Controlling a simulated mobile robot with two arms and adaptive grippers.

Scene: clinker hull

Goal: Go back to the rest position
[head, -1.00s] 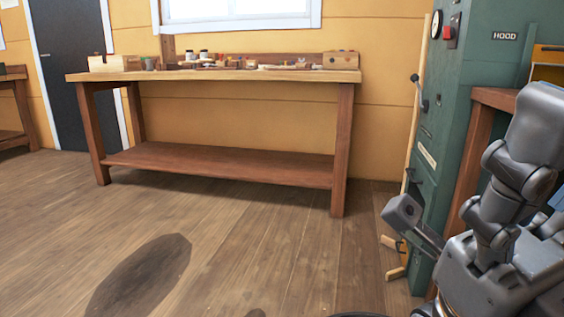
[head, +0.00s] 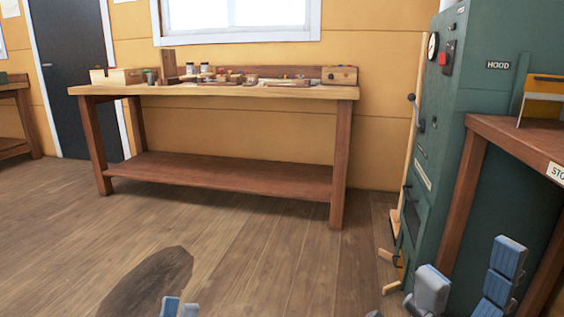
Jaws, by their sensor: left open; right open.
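Most of both arms is out of view.
A wooden workbench (head: 210,90) with jars and small items stands against the yellow wall. A green cabinet labelled HOOD (head: 490,110) and a brown table (head: 530,140) stand on the right. The wooden floor (head: 270,250) between is clear.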

